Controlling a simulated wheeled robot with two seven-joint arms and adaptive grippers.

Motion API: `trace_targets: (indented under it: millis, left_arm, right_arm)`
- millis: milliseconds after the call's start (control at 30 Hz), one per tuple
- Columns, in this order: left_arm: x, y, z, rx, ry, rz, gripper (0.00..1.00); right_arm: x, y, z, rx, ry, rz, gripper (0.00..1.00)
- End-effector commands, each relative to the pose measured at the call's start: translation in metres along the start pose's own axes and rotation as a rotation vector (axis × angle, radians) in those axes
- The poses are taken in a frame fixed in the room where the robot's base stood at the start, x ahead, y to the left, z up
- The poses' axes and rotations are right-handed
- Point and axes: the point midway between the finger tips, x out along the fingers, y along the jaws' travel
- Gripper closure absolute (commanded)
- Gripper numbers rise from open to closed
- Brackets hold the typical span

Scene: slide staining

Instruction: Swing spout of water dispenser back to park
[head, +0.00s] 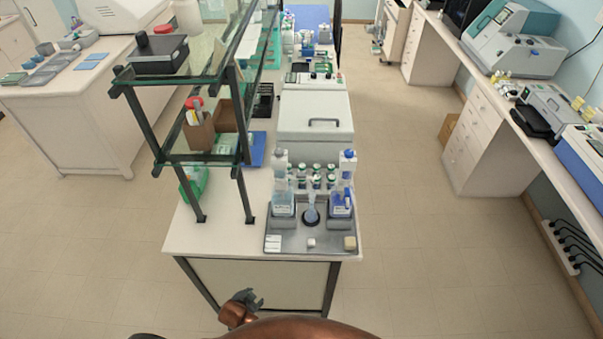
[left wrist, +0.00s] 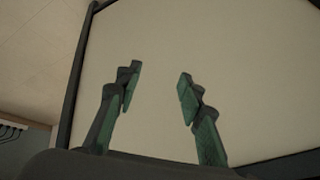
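Two bottle-top dispensers stand on a grey tray (head: 285,242) at the near end of the island bench. The left dispenser (head: 283,200) has a pale grey head; the right dispenser (head: 342,202) has a blue and white head. I cannot read their labels to tell which holds water, and their spouts are too small to judge. My left gripper (head: 246,299) is low in front of the bench, below the tray and apart from both dispensers. In the left wrist view its green-padded fingers (left wrist: 157,85) are spread and empty, facing a pale panel. My right gripper is not in view.
A small flask (head: 311,212) stands between the dispensers, with several small bottles behind. A lidded instrument (head: 316,125) is farther back. A glass shelf rack (head: 190,150) rises at the left. The bench's front edge lies above my left gripper. Floor is clear to the right.

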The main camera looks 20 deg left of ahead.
Motion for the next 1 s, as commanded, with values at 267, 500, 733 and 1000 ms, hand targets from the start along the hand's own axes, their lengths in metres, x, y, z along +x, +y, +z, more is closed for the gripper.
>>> trace_targets:
  millis: [267, 500, 733, 1000]
  left_arm:
    - [-0.108, -0.061, -0.106, 0.089, 0.123, -0.094, 0.65]
    - [-0.154, -0.099, -0.214, 0.37, 0.334, -0.265, 0.65]
    - [-0.201, -0.115, -0.338, 0.768, 0.576, -0.556, 0.65]
    - [-0.25, -0.112, -0.416, 1.047, 0.715, -0.824, 0.65]
  right_arm:
    - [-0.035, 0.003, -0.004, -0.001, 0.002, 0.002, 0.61]
    - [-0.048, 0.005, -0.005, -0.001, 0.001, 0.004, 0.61]
    - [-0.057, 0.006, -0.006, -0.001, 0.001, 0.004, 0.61]
    - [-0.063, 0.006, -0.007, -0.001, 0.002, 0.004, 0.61]
